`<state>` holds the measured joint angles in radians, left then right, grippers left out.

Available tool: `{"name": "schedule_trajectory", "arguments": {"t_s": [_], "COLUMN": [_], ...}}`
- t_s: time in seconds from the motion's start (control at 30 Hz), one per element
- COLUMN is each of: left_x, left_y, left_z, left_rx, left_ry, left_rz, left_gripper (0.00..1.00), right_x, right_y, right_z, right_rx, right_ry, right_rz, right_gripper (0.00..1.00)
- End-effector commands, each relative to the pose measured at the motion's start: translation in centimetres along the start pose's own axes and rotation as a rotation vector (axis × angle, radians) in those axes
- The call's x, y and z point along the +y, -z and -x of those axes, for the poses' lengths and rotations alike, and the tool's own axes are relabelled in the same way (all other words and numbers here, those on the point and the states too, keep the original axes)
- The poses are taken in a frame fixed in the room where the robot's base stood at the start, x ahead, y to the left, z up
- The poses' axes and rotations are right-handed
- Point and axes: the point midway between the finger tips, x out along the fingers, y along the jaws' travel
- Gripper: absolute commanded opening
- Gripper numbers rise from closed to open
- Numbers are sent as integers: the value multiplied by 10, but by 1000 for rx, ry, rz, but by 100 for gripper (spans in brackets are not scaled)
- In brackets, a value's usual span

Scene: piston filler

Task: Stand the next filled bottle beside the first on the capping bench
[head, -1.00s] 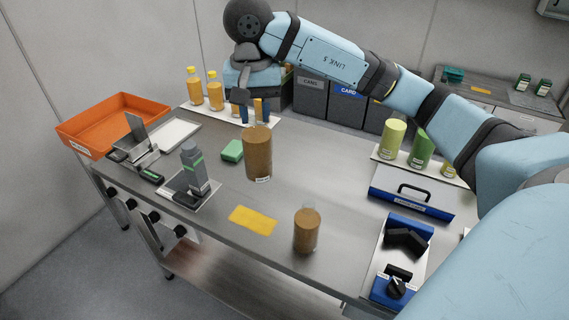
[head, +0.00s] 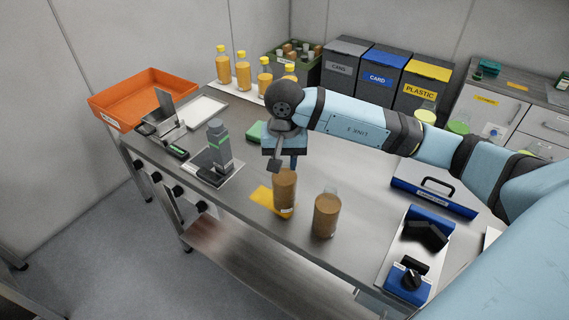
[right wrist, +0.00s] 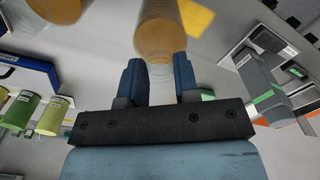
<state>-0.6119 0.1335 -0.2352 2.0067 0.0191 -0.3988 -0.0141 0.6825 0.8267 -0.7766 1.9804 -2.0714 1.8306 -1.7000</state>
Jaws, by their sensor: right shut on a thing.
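My right gripper (head: 286,164) points down over the bench and is shut on the clear neck of a brown-filled bottle (head: 284,193). In the right wrist view the two blue fingers (right wrist: 159,82) flank the neck, with the brown body (right wrist: 158,38) beyond. The held bottle is about upright at the right end of the yellow card (head: 262,197); I cannot tell whether its base touches the bench. Another brown-filled bottle (head: 326,215) stands upright on the steel bench (head: 355,190), just right of the held one, with a small gap. My left gripper is out of view.
A grey device with a green band (head: 220,146) stands to the left. An orange tray (head: 143,95) lies at the far left. Several orange bottles (head: 243,70) line the back. A blue-edged case (head: 432,190) and a tool board (head: 410,250) lie to the right.

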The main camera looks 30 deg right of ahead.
Motion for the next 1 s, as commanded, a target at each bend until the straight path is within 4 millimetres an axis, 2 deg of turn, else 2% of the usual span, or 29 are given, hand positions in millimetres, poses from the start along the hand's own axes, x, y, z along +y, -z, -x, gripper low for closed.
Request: {"name": "schedule_trajectory", "arguments": {"t_s": [0.1, 0.47, 0.5, 0.6, 0.87, 1.0], "left_x": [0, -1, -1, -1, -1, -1], "left_y": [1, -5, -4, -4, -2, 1], "left_z": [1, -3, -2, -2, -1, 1], "left_rx": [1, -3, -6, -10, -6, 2], "left_ry": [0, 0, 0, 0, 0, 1], "left_rz": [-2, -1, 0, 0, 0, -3], "left_gripper": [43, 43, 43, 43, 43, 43], "right_x": [0, 0, 0, 0, 0, 0], "right_y": [0, 0, 0, 0, 0, 0], "right_z": [-14, -19, -19, -18, -17, -10], "right_rx": [-1, 2, 1, 0, 0, 2], "right_ry": [1, 1, 0, 0, 0, 1], "right_rz": [0, 1, 1, 1, 1, 1], "right_gripper": [0, 0, 33, 54, 54, 54]}}
